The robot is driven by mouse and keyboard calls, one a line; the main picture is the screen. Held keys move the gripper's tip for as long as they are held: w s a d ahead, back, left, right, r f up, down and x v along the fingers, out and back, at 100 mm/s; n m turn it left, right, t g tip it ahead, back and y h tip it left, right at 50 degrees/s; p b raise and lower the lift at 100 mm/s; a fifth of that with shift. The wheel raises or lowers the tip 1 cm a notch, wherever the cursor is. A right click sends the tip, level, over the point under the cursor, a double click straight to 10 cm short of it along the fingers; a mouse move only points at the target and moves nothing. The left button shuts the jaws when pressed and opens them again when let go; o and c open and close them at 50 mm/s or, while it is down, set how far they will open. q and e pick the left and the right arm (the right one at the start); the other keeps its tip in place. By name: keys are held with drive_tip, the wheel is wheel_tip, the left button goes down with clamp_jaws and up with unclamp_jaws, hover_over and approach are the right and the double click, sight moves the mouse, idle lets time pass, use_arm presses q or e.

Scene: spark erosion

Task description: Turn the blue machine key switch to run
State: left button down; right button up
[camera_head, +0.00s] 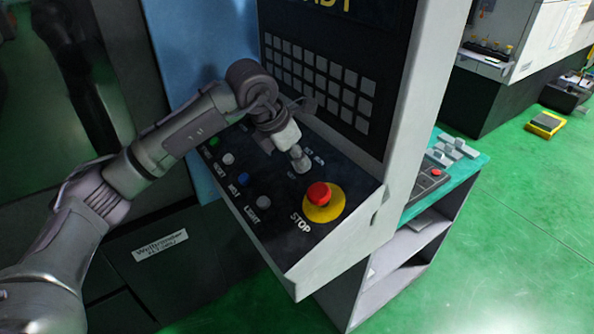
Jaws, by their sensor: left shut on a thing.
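The key switch (301,162) is a small grey knob on the dark slanted panel of the machine. Small white lettering surrounds it, too small to read for its position. My left gripper (294,148) reaches in from the left, above the panel, and is shut on the key switch. The gripper's fingers hide part of the switch. The machine's blue side (200,40) shows behind my left arm. My right gripper is not in view.
A red stop button (319,194) on a yellow base sits just below the switch. Several small buttons, including a blue one (243,179), line the panel's left side. A grey keypad (318,80) rises behind. A teal-topped cart (462,178) stands to the right.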

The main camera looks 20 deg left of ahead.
use_arm(q)
drive_tip(key=m+b, duration=0.2)
drive_tip(key=shift+f+m, duration=0.3)
drive_tip(key=shift+m, duration=0.1)
drive_tip(key=shift+r+m+b, duration=0.15)
drive_tip(key=shift+m+b, duration=1.3)
drive_tip(key=shift+m, duration=0.05)
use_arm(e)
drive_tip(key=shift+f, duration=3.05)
use_arm(q)
drive_tip(key=c, duration=1.1)
unclamp_jaws()
drive_tip(key=shift+s, duration=0.1)
drive_tip(key=shift+r, duration=0.15)
drive_tip(key=v, duration=1.1)
drive_tip(key=shift+r, duration=0.35)
